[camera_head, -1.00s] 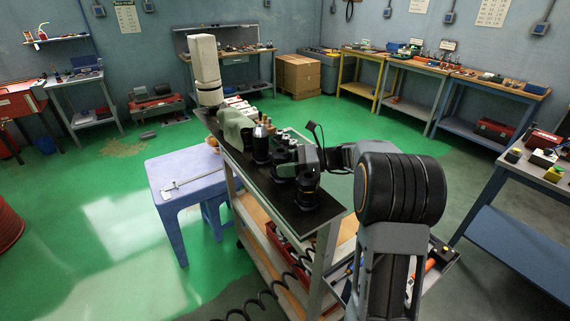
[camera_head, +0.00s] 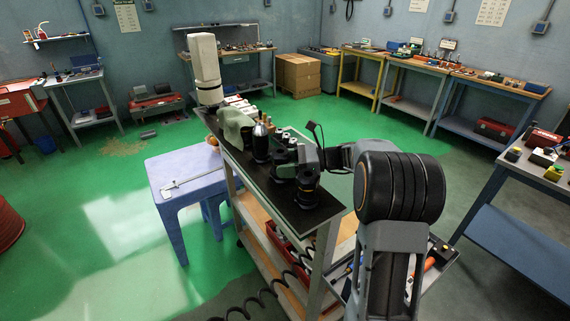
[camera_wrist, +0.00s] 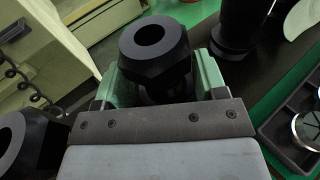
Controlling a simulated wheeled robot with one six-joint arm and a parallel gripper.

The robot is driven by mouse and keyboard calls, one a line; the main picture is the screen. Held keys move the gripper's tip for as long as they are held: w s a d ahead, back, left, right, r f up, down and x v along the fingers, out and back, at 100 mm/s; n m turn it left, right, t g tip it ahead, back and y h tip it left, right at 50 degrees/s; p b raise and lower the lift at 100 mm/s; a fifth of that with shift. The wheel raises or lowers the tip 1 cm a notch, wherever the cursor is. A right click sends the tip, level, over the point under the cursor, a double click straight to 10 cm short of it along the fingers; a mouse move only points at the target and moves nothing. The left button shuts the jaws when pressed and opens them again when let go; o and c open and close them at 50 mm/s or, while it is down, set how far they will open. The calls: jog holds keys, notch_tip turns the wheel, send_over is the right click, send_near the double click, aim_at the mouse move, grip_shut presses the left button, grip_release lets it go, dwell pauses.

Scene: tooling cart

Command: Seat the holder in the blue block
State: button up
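A black holder (camera_wrist: 155,52) with a hexagonal nut and a round bore stands between the green fingers of my gripper (camera_wrist: 163,82) in the wrist view. The fingers lie close on both sides of it. Whether they press on it is hidden under the nut. In the head view my gripper (camera_head: 284,164) is low over the dark top of the cart (camera_head: 318,215), among black tools. I cannot make out a blue block in either view.
A dark bottle-like tool (camera_head: 261,142) and a pale green object (camera_head: 236,127) stand farther along the cart. In the wrist view, another black part (camera_wrist: 20,145) is at left and a dark tray (camera_wrist: 285,140) at right. A blue-grey stool (camera_head: 190,178) is beside the cart.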

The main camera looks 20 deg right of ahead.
jog(key=o, duration=0.3)
jog(key=shift+f, duration=0.25)
jog(key=b+v, duration=0.1)
jog(key=v, duration=0.6)
jog(key=b+v, duration=0.1)
jog(key=v, duration=0.6)
jog(key=shift+a+r, duration=0.1)
jog(key=shift+r, duration=0.1)
